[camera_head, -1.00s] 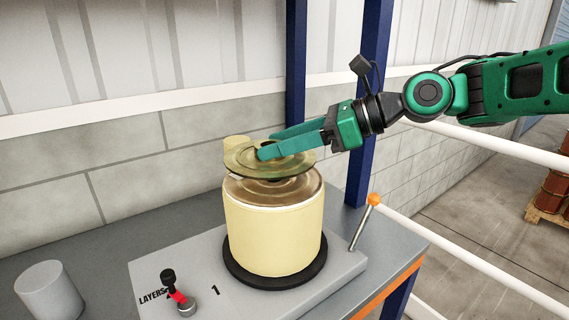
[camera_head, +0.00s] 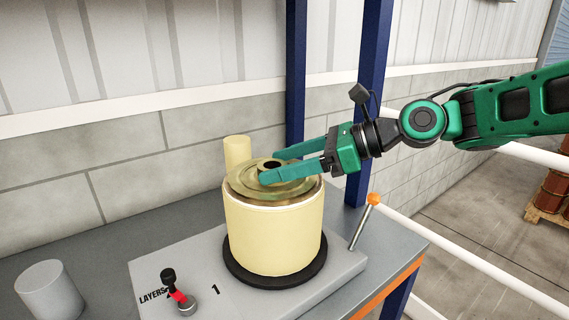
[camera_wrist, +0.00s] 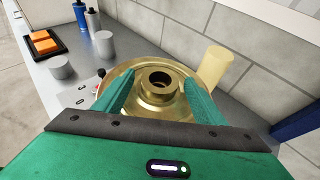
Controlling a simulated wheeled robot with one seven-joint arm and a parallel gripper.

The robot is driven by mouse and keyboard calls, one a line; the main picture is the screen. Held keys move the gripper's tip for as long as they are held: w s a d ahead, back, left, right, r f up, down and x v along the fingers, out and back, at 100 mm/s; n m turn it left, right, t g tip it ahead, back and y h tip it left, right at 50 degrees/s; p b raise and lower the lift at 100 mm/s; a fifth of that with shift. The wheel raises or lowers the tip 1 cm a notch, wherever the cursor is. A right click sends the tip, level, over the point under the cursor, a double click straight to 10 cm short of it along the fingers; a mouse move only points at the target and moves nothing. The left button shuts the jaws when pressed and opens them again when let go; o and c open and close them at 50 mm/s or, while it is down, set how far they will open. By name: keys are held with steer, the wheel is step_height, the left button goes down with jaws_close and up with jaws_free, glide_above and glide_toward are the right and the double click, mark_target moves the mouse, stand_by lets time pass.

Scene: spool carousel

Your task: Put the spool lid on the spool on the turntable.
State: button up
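The brass-coloured spool lid (camera_head: 245,183), a round disc with a raised hollow hub, lies flat on top of the cream spool (camera_head: 272,235). It also fills the middle of the wrist view (camera_wrist: 150,109). The spool stands upright on the dark round turntable (camera_head: 236,272). My gripper (camera_head: 268,166) is just above the lid with its two teal fingers spread. In the wrist view my gripper (camera_wrist: 156,90) has a finger on either side of the hub, with visible gaps, so it is open. The lid hides the spool's top.
A cream cylinder (camera_head: 237,153) stands behind the spool. A lever with an orange knob (camera_head: 374,199) rises at the right. A small black-topped lever (camera_head: 168,275) and a grey cylinder (camera_head: 48,290) are at the front left. The wrist view shows orange blocks (camera_wrist: 43,46) in a black tray.

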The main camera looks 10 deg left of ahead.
steer(key=shift+d+r, duration=0.15)
steer(key=v, duration=1.1)
steer(key=shift+d+r, duration=0.2)
steer(key=shift+d, duration=0.15)
